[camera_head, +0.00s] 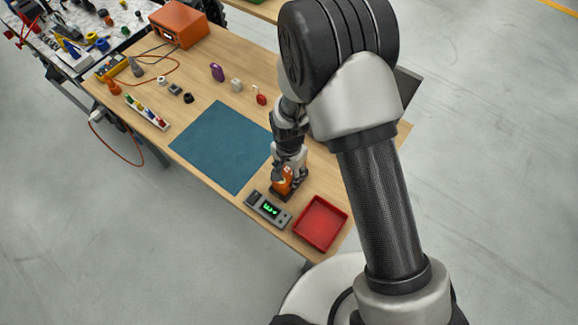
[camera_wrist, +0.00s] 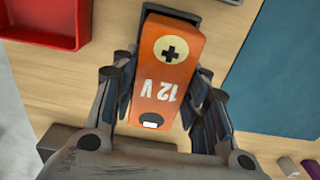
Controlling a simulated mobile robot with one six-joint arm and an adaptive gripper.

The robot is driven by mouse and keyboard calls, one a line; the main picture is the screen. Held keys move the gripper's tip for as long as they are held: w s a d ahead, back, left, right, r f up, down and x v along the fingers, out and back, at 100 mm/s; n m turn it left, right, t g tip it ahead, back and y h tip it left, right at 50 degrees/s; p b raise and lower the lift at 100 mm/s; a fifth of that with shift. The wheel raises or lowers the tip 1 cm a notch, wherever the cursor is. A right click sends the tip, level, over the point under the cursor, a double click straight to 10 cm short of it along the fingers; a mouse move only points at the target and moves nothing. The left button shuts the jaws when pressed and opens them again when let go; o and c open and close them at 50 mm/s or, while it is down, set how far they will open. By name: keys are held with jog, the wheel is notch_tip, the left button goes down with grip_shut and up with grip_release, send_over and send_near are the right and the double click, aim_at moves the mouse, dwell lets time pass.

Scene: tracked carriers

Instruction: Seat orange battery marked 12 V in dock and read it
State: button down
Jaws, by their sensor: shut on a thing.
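My gripper (camera_head: 287,172) is shut on the orange battery (camera_head: 283,187), which is at the dark dock (camera_head: 290,193) near the front of the table. I cannot tell whether the battery is fully down in the dock. In the wrist view the orange battery (camera_wrist: 168,70) lies between the fingers of my gripper (camera_wrist: 165,95). Its plus sign on a pale disc and its "12 V" mark face the camera, the letters upside down. A grey reader (camera_head: 268,208) beside the dock has a lit green display, too small to read surely.
A red tray (camera_head: 320,224) stands right of the reader and also shows in the wrist view (camera_wrist: 66,38). A blue mat (camera_head: 220,147) lies left of my gripper. Small items, a rack (camera_head: 146,110) and an orange box (camera_head: 180,24) are farther back.

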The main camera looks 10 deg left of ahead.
jog(key=shift+f, duration=0.15)
jog(key=c, duration=0.9)
grip_release()
jog(key=shift+c, duration=0.2)
notch_tip(320, 180, up, 12)
jog(key=p, duration=0.2)
jog(key=shift+r+p, duration=0.2)
jog(key=shift+p, duration=0.1)
